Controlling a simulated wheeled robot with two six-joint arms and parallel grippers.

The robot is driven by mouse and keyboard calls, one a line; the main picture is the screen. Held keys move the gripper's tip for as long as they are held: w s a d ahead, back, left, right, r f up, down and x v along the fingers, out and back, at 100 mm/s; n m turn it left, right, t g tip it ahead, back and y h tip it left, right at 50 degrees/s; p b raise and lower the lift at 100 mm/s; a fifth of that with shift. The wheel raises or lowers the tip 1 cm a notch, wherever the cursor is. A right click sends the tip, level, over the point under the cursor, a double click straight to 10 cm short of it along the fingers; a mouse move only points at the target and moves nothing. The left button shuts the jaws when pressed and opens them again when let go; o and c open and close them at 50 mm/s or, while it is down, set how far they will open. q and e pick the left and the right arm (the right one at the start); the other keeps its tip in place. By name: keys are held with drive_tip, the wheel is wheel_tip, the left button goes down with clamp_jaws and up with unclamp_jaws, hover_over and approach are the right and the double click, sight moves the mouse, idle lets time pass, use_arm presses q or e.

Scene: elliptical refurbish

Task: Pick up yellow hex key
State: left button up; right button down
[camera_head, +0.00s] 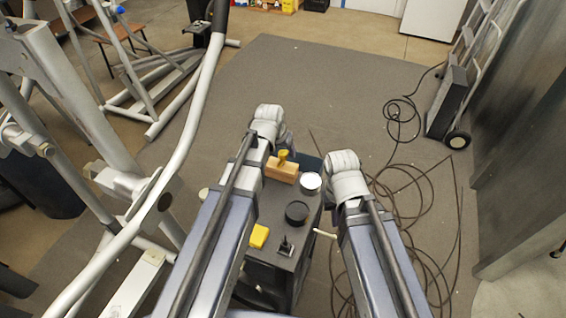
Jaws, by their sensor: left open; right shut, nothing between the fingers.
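A small yellow thing (283,156) sits on a wooden block at the far end of the dark cart top. A second yellow piece (259,236) lies at the cart's near left edge. I cannot tell which of them is the yellow hex key. My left gripper (287,139) is open above and just beyond the wooden block, partly hidden by its wrist. My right gripper (346,168) is shut and empty, right of the cart top; its fingers are mostly hidden behind the wrist.
The cart top (272,205) holds the wooden block (281,171), a white round lid (311,182), a black round container (297,212) and a small black piece (286,246). A grey elliptical frame (95,125) stands left. Loose cable (425,225) lies on the floor to the right.

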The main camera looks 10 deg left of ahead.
use_arm(q)
drive_tip(key=b+x, duration=0.4)
drive_tip(key=x, duration=0.1)
drive_tip(key=shift+s+f, duration=0.15)
drive_tip(key=shift+s, duration=0.05)
clamp_jaws()
idle(0.4)
